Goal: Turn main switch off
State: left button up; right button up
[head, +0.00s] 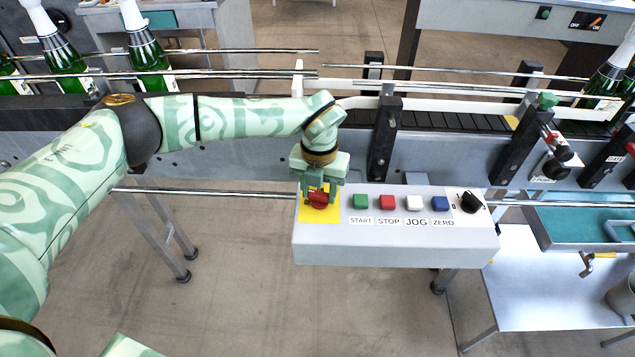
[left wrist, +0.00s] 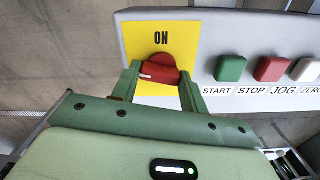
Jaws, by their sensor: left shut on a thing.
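The main switch is a red rotary knob (head: 318,199) on a yellow plate (head: 333,212) at the left end of the grey control box (head: 390,245). In the left wrist view the knob (left wrist: 158,70) shows a white mark on its left side, and the word ON stands above it on the yellow plate (left wrist: 185,45). No OFF label is visible there. My left gripper (head: 318,195) comes down from above and is shut on the knob, one finger at each side. The fingers and palm hide the lower part of the plate. My right gripper is not in view.
Beside the knob sit green START (head: 360,202), red STOP (head: 387,202), white JOG and blue buttons, then a black knob (head: 470,202). Behind runs a conveyor with rails and green bottles (head: 150,60). A dark post (head: 385,140) stands close right of my left wrist.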

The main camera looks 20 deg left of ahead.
aim_at(319, 193)
pick_arm(q)
jog(key=shift+r+n+p, duration=0.15)
jog(key=shift+n+p, duration=0.9)
jog(key=shift+n, duration=0.35)
jog(key=o, duration=1)
notch_tip(319, 193, up, 16)
jog(key=p, duration=0.3)
jog(key=shift+r, duration=0.1)
